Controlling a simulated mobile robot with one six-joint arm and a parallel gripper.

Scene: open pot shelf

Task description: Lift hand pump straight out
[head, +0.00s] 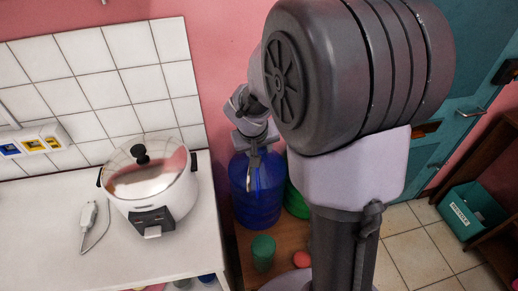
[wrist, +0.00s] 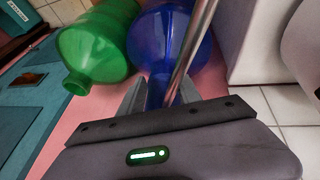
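The hand pump's slim metal spout (head: 251,176) hangs in front of the blue bottle (head: 270,195) in the head view. In the wrist view the shiny metal spout (wrist: 190,50) runs diagonally up past the blue bottle (wrist: 150,42). My gripper (head: 248,130) is at the top of the bottle, by the pump. In the wrist view my gripper's fingers (wrist: 161,88) stand apart on either side of the bottle's neck area. The pump's head is hidden behind my gripper body, and I cannot tell whether the fingers touch it.
A green bottle (wrist: 95,45) stands beside the blue one. A green cup (head: 263,252) and a red round thing (head: 301,259) are on the wooden surface in front. A white counter (head: 55,220) with a rice cooker (head: 150,188) is at the left. A teal bin (head: 470,211) is at the right.

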